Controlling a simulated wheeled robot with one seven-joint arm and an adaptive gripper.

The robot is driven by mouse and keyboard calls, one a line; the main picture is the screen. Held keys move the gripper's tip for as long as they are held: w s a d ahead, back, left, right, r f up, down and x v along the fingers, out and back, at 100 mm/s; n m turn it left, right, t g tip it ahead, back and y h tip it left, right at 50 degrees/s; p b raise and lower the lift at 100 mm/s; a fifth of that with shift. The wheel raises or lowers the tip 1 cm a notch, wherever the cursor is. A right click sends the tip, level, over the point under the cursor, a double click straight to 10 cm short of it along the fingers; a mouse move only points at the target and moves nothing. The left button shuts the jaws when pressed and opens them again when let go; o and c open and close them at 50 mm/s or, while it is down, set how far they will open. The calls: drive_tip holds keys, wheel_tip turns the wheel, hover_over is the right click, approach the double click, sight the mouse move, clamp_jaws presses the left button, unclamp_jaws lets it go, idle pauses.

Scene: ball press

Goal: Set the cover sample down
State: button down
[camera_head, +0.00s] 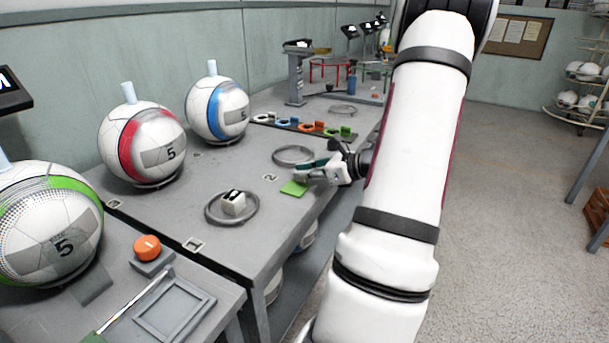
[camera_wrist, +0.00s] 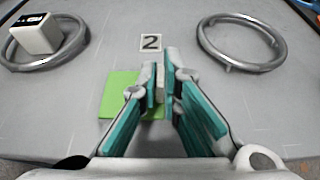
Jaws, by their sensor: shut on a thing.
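The cover sample appears as a small white piece (camera_wrist: 160,77) between the fingertips in the wrist view. A flat green square (camera_wrist: 117,92) shows just below and left of it; I cannot tell whether the two are joined. In the head view the green square (camera_head: 294,188) is at or just above the grey table (camera_head: 215,180), by my fingertips. My gripper (camera_head: 311,173) reaches in low from the right; in the wrist view its teal-padded fingers (camera_wrist: 161,95) are closed on the white piece. The fingers hide part of the sample.
A number 2 marker (camera_head: 270,177) lies on the table beyond the sample. An empty metal ring (camera_head: 293,155) lies behind; another ring (camera_head: 232,208) surrounds a white block. Several footballs stand left, and an orange button (camera_head: 147,247) is at the front.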

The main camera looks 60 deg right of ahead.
drive_tip(key=c, duration=1.8)
unclamp_jaws()
drive_tip(key=shift+f, duration=0.1)
